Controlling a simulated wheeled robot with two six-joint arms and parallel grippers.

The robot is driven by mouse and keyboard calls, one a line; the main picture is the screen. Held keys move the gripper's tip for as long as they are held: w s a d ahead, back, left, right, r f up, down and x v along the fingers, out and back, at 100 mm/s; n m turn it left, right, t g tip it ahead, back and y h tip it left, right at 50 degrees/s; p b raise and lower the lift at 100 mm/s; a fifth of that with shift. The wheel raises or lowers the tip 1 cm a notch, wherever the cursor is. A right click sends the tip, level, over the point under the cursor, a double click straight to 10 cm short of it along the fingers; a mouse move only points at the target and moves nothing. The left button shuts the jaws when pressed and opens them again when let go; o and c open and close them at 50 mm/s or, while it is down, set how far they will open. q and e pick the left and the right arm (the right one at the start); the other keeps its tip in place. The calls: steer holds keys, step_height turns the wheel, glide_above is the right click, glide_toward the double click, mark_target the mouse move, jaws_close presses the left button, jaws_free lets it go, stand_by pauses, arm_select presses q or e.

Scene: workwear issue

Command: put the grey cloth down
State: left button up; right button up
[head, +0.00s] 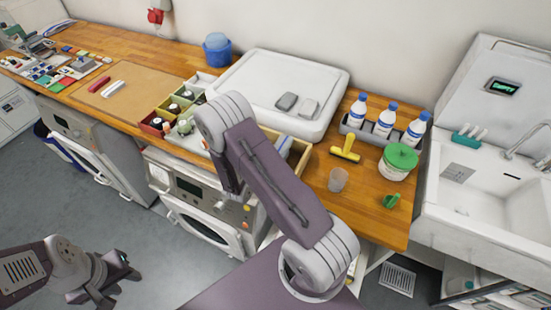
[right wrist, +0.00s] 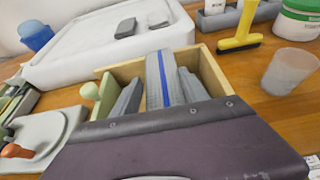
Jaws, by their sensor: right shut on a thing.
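The grey cloth (right wrist: 154,82), rolled or folded and with a blue stripe, stands between the grey fingers of my right gripper (right wrist: 160,80) in the right wrist view. The gripper is shut on it. Cloth and fingers are over or inside an open wooden box (right wrist: 212,72); I cannot tell whether the cloth touches its floor. In the head view my right arm hides most of the gripper, and part of the wooden box (head: 301,151) shows beside the arm. My left gripper (head: 118,277) is low at the left over the floor, empty, its fingers apart.
A white tray (head: 262,70) with two small grey blocks is behind the box. A yellow brush (head: 346,149), a clear cup (head: 338,180), a green-lidded tub (head: 398,162) and several bottles stand to the right. Small coloured bins (head: 166,112) lie left. A brown board (head: 120,87) has free room.

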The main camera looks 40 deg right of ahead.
steer(key=shift+s+f, duration=0.1)
steer(key=shift+f, duration=0.15)
step_height(320, 180, down, 3)
steer(key=shift+r+p, duration=0.1)
steer(key=shift+p, duration=0.2)
steer(key=shift+w+f, duration=0.2)
steer(key=shift+f, duration=0.2)
steer(key=shift+s, duration=0.1)
steer(key=shift+f+b, duration=0.15)
steer(key=shift+b, duration=0.15)
steer(key=o, duration=1.2)
steer(key=shift+o, duration=0.7)
